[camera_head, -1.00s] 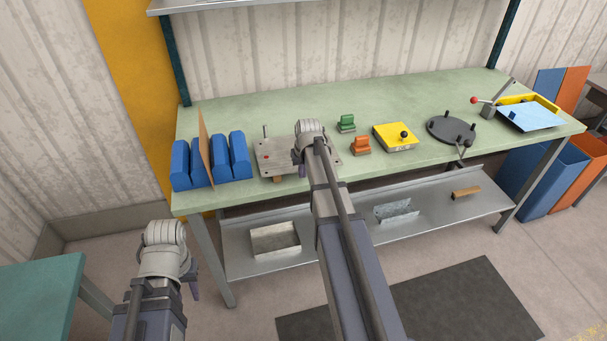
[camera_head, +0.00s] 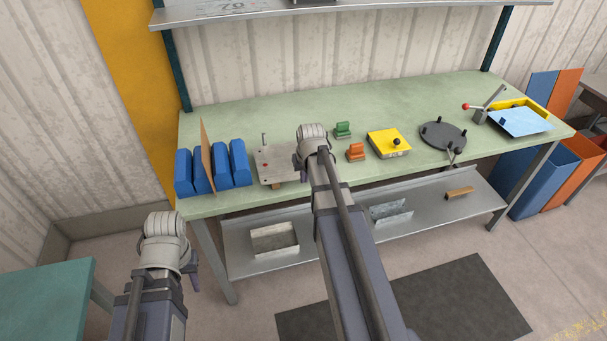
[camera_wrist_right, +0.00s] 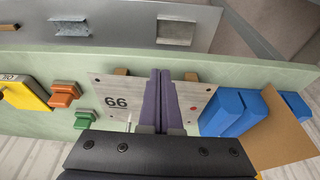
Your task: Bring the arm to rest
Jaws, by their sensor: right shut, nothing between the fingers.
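My right arm reaches forward over the front of the green bench (camera_head: 330,97). Its gripper (camera_head: 303,174) is mostly hidden behind its wrist in the head view. In the right wrist view the two purple fingers (camera_wrist_right: 160,100) are together with nothing between them, in front of a grey plate marked 66 (camera_wrist_right: 118,92). That plate also shows in the head view (camera_head: 272,163), partly covered by my wrist. My left arm is low at the left, off the bench. Only a bit of its gripper (camera_head: 195,272) shows beside the wrist, and its opening is hidden.
Blue blocks (camera_head: 240,163) with a brown sheet (camera_head: 207,155) stand left of the plate. Green (camera_head: 342,130) and orange (camera_head: 356,152) pieces, a yellow box (camera_head: 383,142) and a dark disc (camera_head: 440,135) are to the right. A lower shelf (camera_head: 345,235) runs below. A teal table (camera_head: 45,300) is at left.

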